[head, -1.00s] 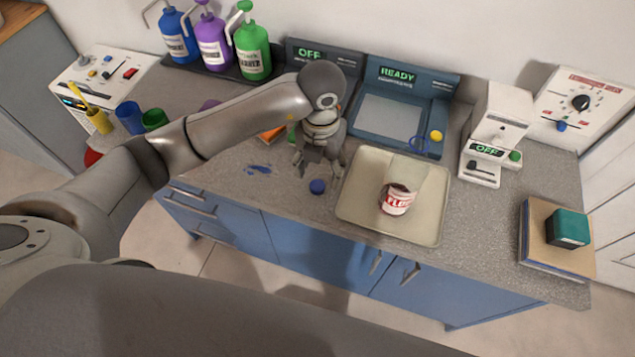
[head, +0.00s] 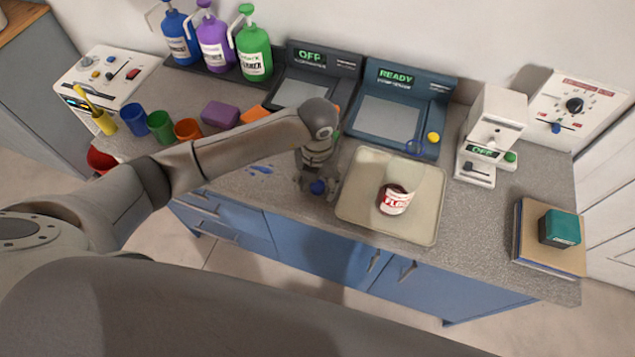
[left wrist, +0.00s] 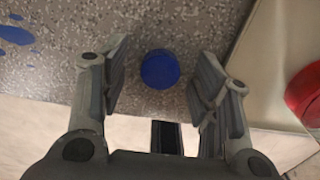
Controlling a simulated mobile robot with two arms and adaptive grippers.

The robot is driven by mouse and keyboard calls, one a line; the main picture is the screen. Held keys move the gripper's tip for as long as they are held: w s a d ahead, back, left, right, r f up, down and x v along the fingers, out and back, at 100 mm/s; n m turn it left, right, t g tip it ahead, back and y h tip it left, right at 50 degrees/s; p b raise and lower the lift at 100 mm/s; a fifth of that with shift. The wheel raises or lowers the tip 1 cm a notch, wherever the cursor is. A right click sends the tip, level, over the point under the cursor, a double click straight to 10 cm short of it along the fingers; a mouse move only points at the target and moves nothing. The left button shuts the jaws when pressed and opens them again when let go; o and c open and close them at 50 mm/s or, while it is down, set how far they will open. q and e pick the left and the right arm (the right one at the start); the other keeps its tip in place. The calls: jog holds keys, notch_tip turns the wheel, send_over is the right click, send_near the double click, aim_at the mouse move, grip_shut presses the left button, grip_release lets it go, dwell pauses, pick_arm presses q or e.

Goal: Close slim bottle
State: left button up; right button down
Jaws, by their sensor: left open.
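A clear bottle (head: 395,197) with dark red contents and a red-and-white label stands in the beige tray (head: 350,215). A thin blue ring shows near its top end, and I see no cap on it. A red part at the right edge of the left wrist view (left wrist: 305,92) seems to be the bottle. A round blue cap (head: 317,187) lies on the counter left of the tray. My left gripper (head: 318,190) is open over the cap, pointing down. In the left wrist view, the cap (left wrist: 160,69) lies between its spread fingers (left wrist: 158,88), apparently touching neither. My right gripper is out of view.
Pump bottles (head: 253,52) and colored cups (head: 160,125) are at the left. A teal box (head: 560,228) sits on a stack at the right. The counter's front edge is close to the cap.

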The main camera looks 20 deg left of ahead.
aim_at(318, 186)
pick_arm(q)
jog(key=c, duration=0.8)
jog(key=shift+r, duration=0.5)
notch_tip(318, 186, up, 2)
jog(key=shift+r+b, duration=0.15)
jog(key=shift+b, duration=0.25)
jog(key=s+d+r, duration=0.2)
jog(key=s+r, duration=0.1)
jog(key=s, duration=0.1)
jog(key=s+d+r+b, duration=0.1)
jog(key=s+d+r, duration=0.1)
jog(key=s+r, duration=0.1)
jog(key=s+d+r+b, duration=0.1)
jog(key=s+d+r, duration=0.1)
jog(key=s, duration=0.3)
jog(key=shift+s+d+r, duration=0.1)
jog(key=shift+d+r, duration=0.05)
jog(key=shift+r, duration=0.3)
jog(key=shift+s+d+r, duration=0.1)
jog(key=shift+d+r, duration=0.05)
jog(key=shift+r, duration=0.3)
